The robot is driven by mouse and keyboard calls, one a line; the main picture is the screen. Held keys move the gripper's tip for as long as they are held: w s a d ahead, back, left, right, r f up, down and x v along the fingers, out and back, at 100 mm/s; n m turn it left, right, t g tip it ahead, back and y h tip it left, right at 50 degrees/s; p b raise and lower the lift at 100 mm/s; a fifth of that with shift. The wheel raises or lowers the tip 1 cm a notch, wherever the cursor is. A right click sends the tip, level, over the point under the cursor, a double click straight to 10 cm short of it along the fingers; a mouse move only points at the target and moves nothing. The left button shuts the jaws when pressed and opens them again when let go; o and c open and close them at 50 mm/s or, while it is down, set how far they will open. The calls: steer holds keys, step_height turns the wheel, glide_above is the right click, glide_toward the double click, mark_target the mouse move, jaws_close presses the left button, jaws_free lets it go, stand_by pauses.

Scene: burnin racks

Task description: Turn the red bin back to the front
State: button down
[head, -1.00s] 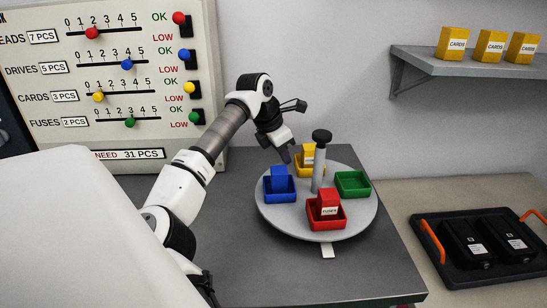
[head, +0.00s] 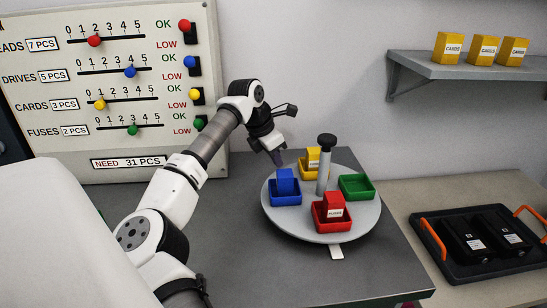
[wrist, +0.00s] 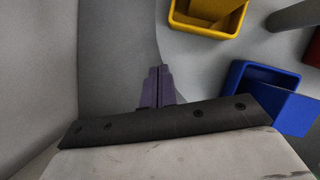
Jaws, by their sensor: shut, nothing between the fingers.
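The red bin (head: 318,222) sits at the front of the round grey turntable (head: 285,222), just behind a white tab (head: 337,252) at the table's edge side. A red block with a white label (head: 335,212) stands in it. The blue bin (head: 285,199) is at the left, the yellow bin (head: 304,172) at the back and the green bin (head: 356,187) at the right. My gripper (head: 279,159) is shut and empty, at the back left of the turntable near the blue and yellow bins. Its closed fingers (wrist: 158,86) show in the wrist view, clear of both bins.
A post with a black knob (head: 326,140) rises from the turntable's middle. A slider panel (head: 110,85) stands at the back left. A black tray with orange handles (head: 480,245) is at the right, below a shelf (head: 470,68) with yellow card boxes. The dark tabletop left of the turntable is clear.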

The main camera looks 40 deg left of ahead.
steer(key=a+b+v, duration=0.1)
steer(key=v, duration=0.9)
steer(key=shift+w+a, duration=0.3)
steer(key=shift+a, duration=0.05)
steer(key=shift+s, duration=0.1)
